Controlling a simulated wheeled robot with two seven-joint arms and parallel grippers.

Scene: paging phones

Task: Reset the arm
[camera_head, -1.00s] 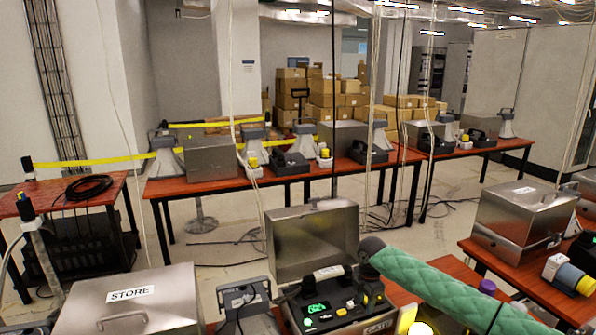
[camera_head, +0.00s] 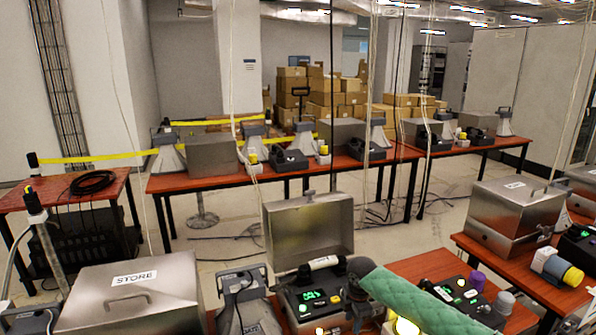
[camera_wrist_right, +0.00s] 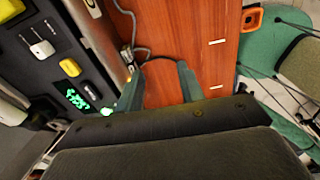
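My right arm in its green quilted sleeve comes in from the lower right of the head view. My right gripper (camera_head: 357,306) hangs low beside the console (camera_head: 318,295) with green displays, in front of the open metal case. In the right wrist view the two fingers of this gripper (camera_wrist_right: 158,75) stand apart, with only bare red tabletop (camera_wrist_right: 165,35) between them. They hold nothing that I can see. The console (camera_wrist_right: 60,60) lies at the left of that view. My left gripper is not in the head view.
A metal box marked STORE (camera_head: 130,295) and a grey horn-shaped device (camera_head: 245,300) stand left of the console. The open metal lid (camera_head: 310,225) rises behind it. Cables hang from above. Another metal box (camera_head: 515,215) stands on the right table.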

